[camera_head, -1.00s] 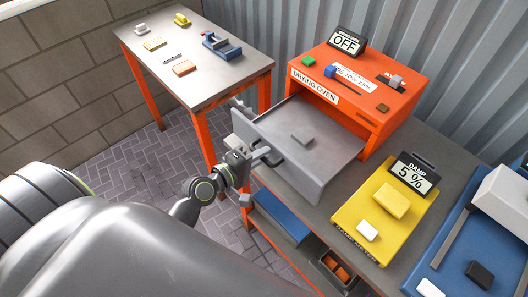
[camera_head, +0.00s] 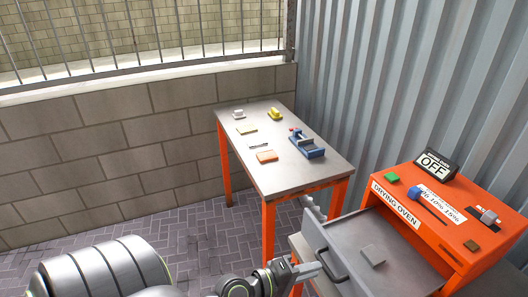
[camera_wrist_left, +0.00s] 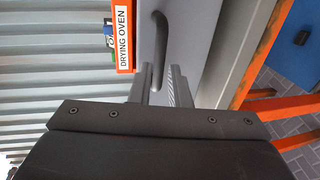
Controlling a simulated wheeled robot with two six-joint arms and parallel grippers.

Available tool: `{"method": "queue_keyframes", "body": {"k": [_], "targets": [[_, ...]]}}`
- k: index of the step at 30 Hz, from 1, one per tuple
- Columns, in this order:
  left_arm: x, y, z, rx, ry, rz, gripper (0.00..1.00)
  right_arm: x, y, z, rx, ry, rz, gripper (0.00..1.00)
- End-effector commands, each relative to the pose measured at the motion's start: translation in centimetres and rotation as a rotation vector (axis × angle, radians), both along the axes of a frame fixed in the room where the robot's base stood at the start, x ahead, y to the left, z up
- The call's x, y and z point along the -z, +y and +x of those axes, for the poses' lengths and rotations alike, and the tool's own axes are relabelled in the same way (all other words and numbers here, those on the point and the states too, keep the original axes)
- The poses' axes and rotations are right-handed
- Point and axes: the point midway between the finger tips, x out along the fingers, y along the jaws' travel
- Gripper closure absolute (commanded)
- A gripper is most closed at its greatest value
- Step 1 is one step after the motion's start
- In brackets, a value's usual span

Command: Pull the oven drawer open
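The orange drying oven (camera_head: 440,225) stands at the right in the head view, its display reading OFF. Its grey drawer (camera_head: 322,242) is out of the oven front, with a small grey block (camera_head: 373,255) inside. The dark drawer handle (camera_head: 334,266) is on the drawer's front panel. My left gripper (camera_head: 308,269) is at this handle. In the left wrist view the two fingers (camera_wrist_left: 163,92) stand apart, with the lower end of the curved handle (camera_wrist_left: 159,45) close to or between them. Contact cannot be told. My right gripper is not in view.
A side table (camera_head: 290,176) with orange legs stands beyond the drawer, holding a blue vise (camera_head: 308,146) and several small pieces. A block wall (camera_head: 130,135) and a corrugated metal wall (camera_head: 410,80) close off the back. Paved floor (camera_head: 190,235) is clear at the left.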

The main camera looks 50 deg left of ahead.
Motion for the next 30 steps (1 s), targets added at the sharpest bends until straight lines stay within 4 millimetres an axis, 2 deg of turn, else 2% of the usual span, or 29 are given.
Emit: {"method": "queue_keyframes", "body": {"k": [1,6,15,21,30], "targets": [[0.1,0.4,-1.2,0.002,0.003,0.004,0.84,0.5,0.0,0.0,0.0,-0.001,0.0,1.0],[-0.7,1.6,-4.5,0.003,0.003,0.004,0.84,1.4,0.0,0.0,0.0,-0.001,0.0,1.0],[-1.8,3.3,-9.4,0.004,0.005,0.003,0.84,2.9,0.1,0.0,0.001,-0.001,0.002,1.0],[-2.3,4.0,-11.1,0.003,0.003,0.003,0.84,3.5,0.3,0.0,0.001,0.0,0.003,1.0],[-2.7,4.2,-11.7,0.002,0.001,-0.001,0.84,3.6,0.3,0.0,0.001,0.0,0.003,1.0]]}}
